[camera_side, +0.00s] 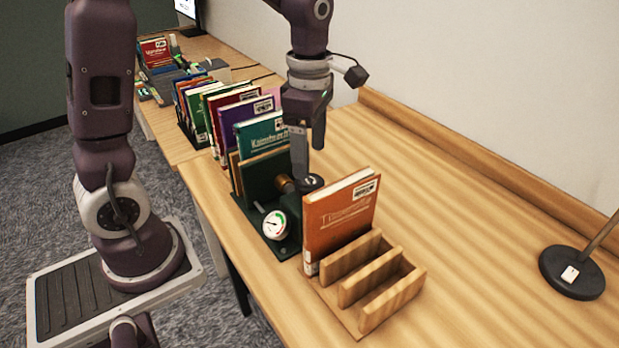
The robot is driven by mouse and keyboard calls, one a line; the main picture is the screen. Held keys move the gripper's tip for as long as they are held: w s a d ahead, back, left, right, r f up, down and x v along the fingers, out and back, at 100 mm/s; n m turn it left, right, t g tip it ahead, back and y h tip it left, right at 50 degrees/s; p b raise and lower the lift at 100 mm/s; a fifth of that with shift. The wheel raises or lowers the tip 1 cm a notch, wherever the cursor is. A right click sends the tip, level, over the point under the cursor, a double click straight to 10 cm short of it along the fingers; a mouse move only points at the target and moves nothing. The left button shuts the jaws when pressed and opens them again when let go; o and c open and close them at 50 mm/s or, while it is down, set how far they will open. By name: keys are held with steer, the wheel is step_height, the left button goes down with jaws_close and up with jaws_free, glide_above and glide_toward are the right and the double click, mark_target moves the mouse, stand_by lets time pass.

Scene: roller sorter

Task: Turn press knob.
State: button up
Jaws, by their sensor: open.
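The press is a dark green frame (262,183) on the table, with a round white gauge (274,225) at its front. A brass-coloured screw (286,184) sticks out of it towards a black knob (313,182), which has a pale mark on its face. My gripper (309,163) points down just above the knob, fingers apart, with nothing seen between them. The nearer finger reaches down beside the screw and knob and hides part of them. I cannot tell whether it touches the knob.
An orange book (340,215) stands upright in a slotted wooden rack (390,290) close in front of the press. A teal book (262,136) and a row of other books stand behind the press. A lamp base (571,272) is at the right.

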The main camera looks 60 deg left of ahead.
mark_target(310, 181)
step_height(310, 181, down, 7)
steer(key=shift+r, duration=0.1)
steer(key=c, duration=1.4)
steer(key=shift+o, duration=0.2)
steer(key=shift+m, duration=0.4)
